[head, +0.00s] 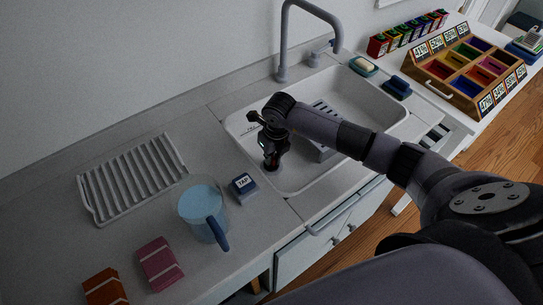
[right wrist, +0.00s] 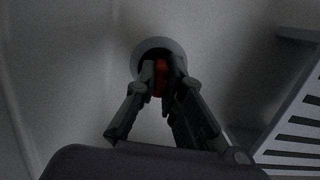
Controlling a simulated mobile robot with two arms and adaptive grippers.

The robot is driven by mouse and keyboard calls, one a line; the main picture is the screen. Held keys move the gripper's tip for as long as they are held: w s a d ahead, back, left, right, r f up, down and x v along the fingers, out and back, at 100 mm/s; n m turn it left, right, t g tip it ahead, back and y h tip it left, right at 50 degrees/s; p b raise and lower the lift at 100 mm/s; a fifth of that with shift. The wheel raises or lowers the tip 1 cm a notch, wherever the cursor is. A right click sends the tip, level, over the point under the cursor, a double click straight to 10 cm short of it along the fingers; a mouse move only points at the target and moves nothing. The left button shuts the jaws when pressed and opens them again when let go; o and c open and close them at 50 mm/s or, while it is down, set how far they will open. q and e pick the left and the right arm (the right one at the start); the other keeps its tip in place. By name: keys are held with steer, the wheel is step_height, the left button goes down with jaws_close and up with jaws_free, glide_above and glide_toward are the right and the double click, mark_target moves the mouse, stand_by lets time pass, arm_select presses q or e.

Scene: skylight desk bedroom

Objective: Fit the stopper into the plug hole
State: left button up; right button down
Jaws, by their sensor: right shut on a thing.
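My right gripper (head: 271,160) points down into the left part of the white sink (head: 293,183). In the right wrist view its two fingers (right wrist: 161,72) are shut on a small red part, which I take to be the stopper (right wrist: 160,77). The plug hole (right wrist: 157,46) shows as a round grey rim with a dark inside, just beyond the fingertips. The stopper's lower part is hidden by the fingers, so I cannot tell whether it sits in the hole or above it. My left gripper is not in view.
A grey slatted rack (right wrist: 295,115) stands in the sink, right of the gripper. A tall tap (head: 283,50) rises behind. A blue jug (head: 202,205), a TAP block (head: 243,186) and a ribbed drainer (head: 130,178) are on the left counter. A soap dish (head: 364,66) and a blue sponge (head: 398,86) lie behind right.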

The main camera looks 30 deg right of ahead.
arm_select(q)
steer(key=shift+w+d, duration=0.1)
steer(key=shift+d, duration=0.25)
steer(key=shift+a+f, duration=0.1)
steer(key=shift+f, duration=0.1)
arm_select(e)
steer(key=shift+f, duration=0.25)
steer(key=c, duration=1.6)
jaws_free()
step_height(320, 180, up, 12)
steer(key=s, duration=0.1)
steer(key=shift+s+d, duration=0.15)
steer(key=shift+s, duration=0.2)
steer(key=shift+f, duration=0.1)
